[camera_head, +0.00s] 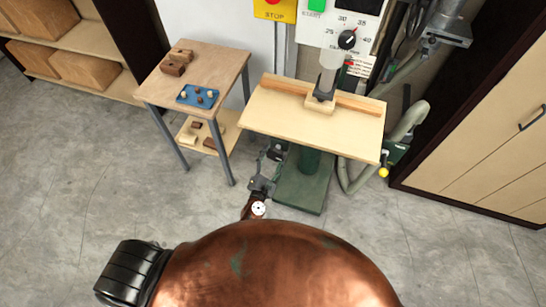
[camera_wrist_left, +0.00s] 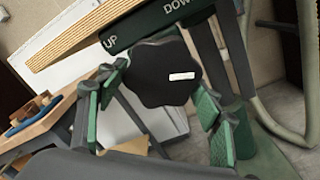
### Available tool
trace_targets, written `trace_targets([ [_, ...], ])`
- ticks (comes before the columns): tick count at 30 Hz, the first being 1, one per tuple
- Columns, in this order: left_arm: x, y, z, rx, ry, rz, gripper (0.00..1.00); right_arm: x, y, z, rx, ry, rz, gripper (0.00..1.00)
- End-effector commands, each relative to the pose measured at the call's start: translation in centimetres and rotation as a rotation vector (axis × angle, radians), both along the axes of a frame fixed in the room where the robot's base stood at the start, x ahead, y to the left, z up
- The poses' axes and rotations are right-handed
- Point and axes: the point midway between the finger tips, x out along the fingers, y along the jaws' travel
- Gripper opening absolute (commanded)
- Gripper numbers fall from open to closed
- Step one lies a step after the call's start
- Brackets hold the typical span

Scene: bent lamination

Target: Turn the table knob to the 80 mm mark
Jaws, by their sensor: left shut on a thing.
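The table knob (camera_wrist_left: 160,85) is a black lobed knob with a white mark, large in the left wrist view under a dark green plate (camera_wrist_left: 158,27) lettered UP and DOWN. My left gripper (camera_head: 270,165) is in the head view, low beside the machine's green pedestal and under the left front of the wooden machine table (camera_head: 285,115). In the wrist view its green-padded fingers lie on either side of the knob, shut on it. The head view does not show the knob clearly. I see no readable 80 mm mark. My right gripper is not in view.
A side table (camera_head: 215,62) with a blue tray (camera_head: 198,97) and wooden blocks stands to the left. The green pedestal base (camera_head: 300,192) and a grey hose (camera_head: 408,122) are close to the right. A cabinet (camera_head: 480,125) is at far right. The floor at left is clear.

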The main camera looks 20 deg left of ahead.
Motion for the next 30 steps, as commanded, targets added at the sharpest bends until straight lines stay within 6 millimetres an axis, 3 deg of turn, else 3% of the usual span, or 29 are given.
trace_targets([
  [1,-0.61,-0.79,-1.52,-0.013,0.027,-0.017,0.36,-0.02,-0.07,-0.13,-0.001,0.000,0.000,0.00],
  [16,-0.62,-0.93,-1.46,-0.031,0.028,-0.018,0.36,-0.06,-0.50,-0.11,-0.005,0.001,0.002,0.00],
  [17,-0.62,-0.94,-1.46,-0.031,0.028,-0.018,0.62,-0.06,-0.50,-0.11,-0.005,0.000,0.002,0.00],
  [23,-0.61,-0.88,-1.42,-0.029,0.027,-0.018,0.76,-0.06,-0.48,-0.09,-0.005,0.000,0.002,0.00],
  [30,-0.49,-0.60,-1.12,-0.026,0.022,-0.013,0.77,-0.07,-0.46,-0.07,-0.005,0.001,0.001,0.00],
])
